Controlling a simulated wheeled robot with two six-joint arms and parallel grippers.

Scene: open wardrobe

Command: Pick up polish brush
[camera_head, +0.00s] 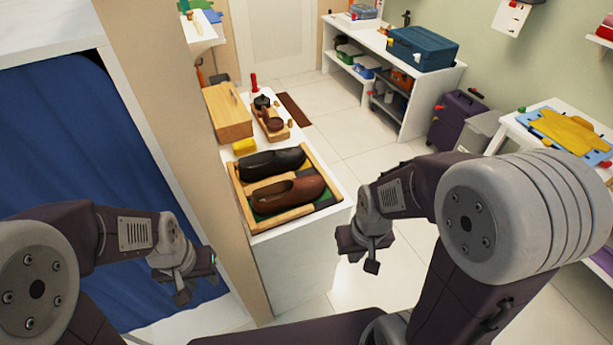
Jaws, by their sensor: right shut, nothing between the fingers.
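A small wooden rack (270,126) on the white counter (262,268) holds several small dark and wooden items. One of them, a brown wooden piece (275,125), may be the polish brush, but it is too small to tell. My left gripper (190,281) hangs in front of the blue curtain, left of the counter and apart from it. Whether its jaws are open is unclear. My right gripper (363,256) is shut and empty, just right of the counter's near end, apart from everything on it.
A black shoe (271,163) and a brown shoe (290,190) lie on a wooden tray (263,221) at the counter's near end. A yellow block (244,146) and wooden box (228,112) are behind. A partition (196,150) borders the counter's left.

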